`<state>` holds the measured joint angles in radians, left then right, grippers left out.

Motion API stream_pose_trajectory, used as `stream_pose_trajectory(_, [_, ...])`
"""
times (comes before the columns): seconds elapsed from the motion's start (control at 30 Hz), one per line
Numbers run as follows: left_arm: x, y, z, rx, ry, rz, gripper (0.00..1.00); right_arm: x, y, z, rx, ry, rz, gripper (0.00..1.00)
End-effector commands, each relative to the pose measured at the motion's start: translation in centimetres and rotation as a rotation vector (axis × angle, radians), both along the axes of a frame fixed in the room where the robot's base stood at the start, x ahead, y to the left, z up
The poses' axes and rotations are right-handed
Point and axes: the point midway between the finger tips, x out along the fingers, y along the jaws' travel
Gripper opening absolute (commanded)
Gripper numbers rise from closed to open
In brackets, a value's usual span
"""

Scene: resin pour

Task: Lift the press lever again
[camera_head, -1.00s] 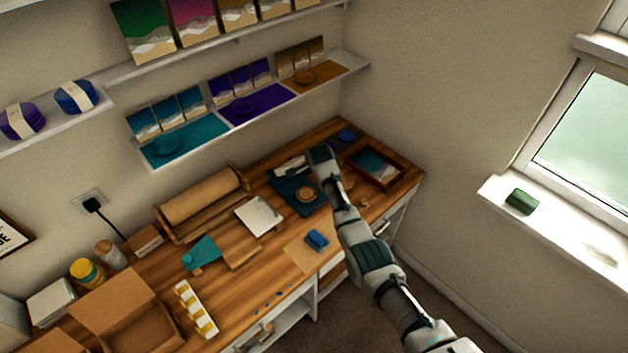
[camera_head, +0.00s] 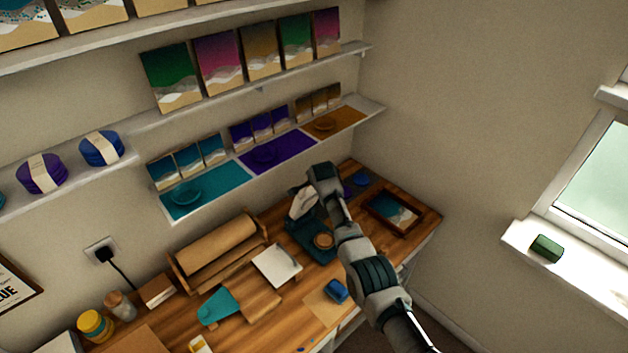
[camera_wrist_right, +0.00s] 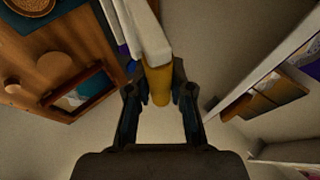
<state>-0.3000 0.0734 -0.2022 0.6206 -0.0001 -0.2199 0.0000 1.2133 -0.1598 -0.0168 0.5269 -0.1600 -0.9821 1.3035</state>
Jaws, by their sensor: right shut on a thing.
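The press stands near the back wall of the bench, with a dark teal base (camera_head: 300,236) and a round tan piece (camera_head: 323,241) on it. Its white lever (camera_head: 302,204) slopes up from the base. In the wrist view the white lever (camera_wrist_right: 146,32) ends in a yellow-brown grip (camera_wrist_right: 158,84). My right gripper (camera_wrist_right: 160,92) is shut around this grip. In the head view my right gripper (camera_head: 318,180) is at the lever's raised end and partly hides it. My left gripper is not in view.
A framed picture (camera_head: 372,207) lies right of the press. A white square tile (camera_head: 293,277) and a paper roll holder (camera_head: 178,279) are to its left. A shelf with coloured mats (camera_head: 272,166) hangs close above and behind the lever.

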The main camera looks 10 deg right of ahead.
Motion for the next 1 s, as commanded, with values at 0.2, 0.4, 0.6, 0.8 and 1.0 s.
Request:
stream_pose_trajectory(0.2, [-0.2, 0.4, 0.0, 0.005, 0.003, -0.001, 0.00, 0.3, 0.2, 0.6, 0.002, -0.015, 0.002, 0.00])
stream_pose_trajectory(0.4, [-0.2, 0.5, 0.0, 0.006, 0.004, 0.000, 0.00, 0.2, 0.2, 0.6, 0.001, -0.013, 0.001, 0.47])
stream_pose_trajectory(0.6, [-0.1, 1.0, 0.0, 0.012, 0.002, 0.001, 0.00, 0.1, 0.2, 0.6, 0.001, -0.013, 0.001, 0.47])
stream_pose_trajectory(0.8, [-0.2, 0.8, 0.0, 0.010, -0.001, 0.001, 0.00, -0.4, 0.3, 1.0, 0.002, -0.012, 0.002, 0.47])
stream_pose_trajectory(1.0, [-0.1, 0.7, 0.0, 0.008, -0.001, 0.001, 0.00, -2.0, 0.2, 2.5, 0.003, -0.012, 0.002, 0.47])
